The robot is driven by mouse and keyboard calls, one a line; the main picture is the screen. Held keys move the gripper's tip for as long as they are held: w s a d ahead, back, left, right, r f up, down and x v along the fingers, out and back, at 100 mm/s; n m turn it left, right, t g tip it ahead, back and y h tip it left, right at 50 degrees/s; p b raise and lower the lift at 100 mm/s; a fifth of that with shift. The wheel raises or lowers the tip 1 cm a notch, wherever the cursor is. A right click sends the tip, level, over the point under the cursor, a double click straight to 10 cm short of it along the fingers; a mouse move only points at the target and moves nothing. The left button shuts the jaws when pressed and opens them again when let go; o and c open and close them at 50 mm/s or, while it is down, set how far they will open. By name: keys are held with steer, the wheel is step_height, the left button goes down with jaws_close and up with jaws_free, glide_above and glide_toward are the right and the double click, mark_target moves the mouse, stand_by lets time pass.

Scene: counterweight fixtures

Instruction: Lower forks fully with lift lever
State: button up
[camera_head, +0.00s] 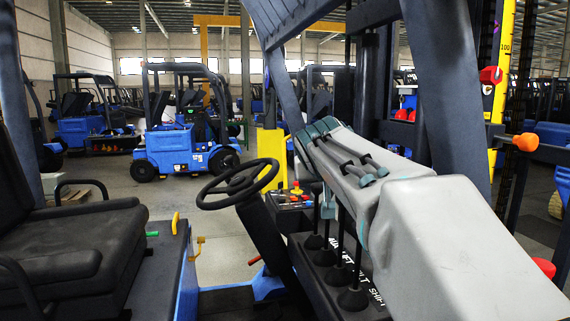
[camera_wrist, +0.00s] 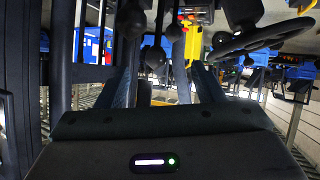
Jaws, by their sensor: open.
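A row of black levers rises from dark boots (camera_head: 337,273) on the console right of the steering wheel; the white lettering beside them is partly covered. In the wrist view, dark ball knobs show: one (camera_wrist: 154,56) lies between my finger lines in the picture, another (camera_wrist: 131,20) is at upper left, and a smaller one (camera_wrist: 174,32) is to the right. I cannot tell which is the lift lever. My gripper (camera_wrist: 163,75) is open, its fingers apart; it also shows over the levers in the head view (camera_head: 326,203). Contact cannot be made out. The forks are not visible.
The steering wheel (camera_head: 238,184) stands left of the levers, with a black seat (camera_head: 75,245) farther left. A yellow scale (camera_head: 504,45) marked 100, with a red piece (camera_head: 490,75) beside it, and an orange knob (camera_head: 525,142) are at right. Another blue forklift (camera_head: 183,150) is parked behind.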

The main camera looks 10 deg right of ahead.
steer(key=shift+t, duration=0.3)
steer(key=r+x, duration=0.1)
steer(key=x, duration=0.7)
steer(key=w+d+r+x, duration=0.1)
steer(key=x, duration=0.3)
steer(key=shift+w+r, duration=0.15)
steer(key=shift+r, duration=0.1)
steer(key=c, duration=0.9)
steer(key=shift+o, duration=0.2)
steer(key=shift+d, duration=0.1)
